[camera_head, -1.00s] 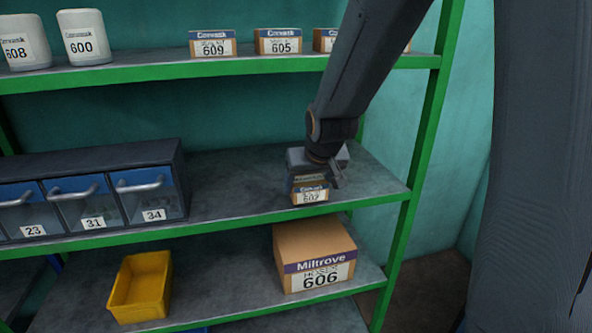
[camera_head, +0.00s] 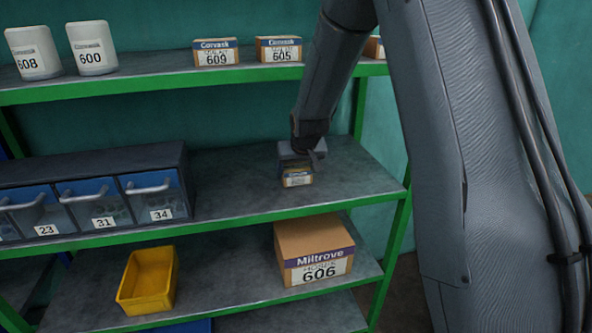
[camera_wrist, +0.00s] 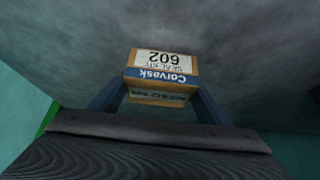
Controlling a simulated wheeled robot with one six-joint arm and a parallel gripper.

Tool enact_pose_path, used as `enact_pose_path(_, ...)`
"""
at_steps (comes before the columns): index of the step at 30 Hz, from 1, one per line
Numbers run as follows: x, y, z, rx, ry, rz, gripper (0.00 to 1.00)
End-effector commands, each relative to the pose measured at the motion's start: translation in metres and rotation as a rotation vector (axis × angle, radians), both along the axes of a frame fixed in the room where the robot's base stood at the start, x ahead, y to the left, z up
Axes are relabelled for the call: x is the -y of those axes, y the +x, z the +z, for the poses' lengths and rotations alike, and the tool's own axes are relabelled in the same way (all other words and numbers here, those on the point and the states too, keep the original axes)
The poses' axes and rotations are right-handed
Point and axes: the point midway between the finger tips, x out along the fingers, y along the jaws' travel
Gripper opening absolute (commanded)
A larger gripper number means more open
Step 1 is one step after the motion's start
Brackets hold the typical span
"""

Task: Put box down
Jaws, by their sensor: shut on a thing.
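The small brown box labelled Carvask 602 (camera_head: 297,178) is at the middle shelf (camera_head: 240,190), towards its right side. My gripper (camera_head: 302,160) is above and behind the box, shut on it. In the wrist view the box (camera_wrist: 162,68) shows its blue and white label upside down between the two fingers of my gripper (camera_wrist: 158,98). The grey shelf surface (camera_wrist: 60,40) fills the area around it. I cannot tell whether the box's underside touches the shelf.
A drawer unit (camera_head: 95,165) with blue drawers stands to the left. Below are a large box 606 (camera_head: 312,240) and a yellow bin (camera_head: 148,280). Boxes 609 (camera_head: 215,52) and 605 (camera_head: 278,49) sit above. The shelf between drawers and gripper is clear.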

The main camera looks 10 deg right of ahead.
Motion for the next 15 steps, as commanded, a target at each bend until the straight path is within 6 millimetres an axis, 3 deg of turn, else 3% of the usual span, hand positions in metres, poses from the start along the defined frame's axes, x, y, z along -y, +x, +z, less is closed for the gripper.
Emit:
enact_pose_path(13, 0.0000, 0.0003, -0.0095, 0.002, 0.000, 0.000, 0.41)
enact_pose_path(14, 0.0000, -0.0001, -0.0096, 0.001, 0.000, 0.000, 0.73)
enact_pose_path(15, 0.0000, -0.0001, -0.0092, 0.001, 0.000, 0.000, 0.80)
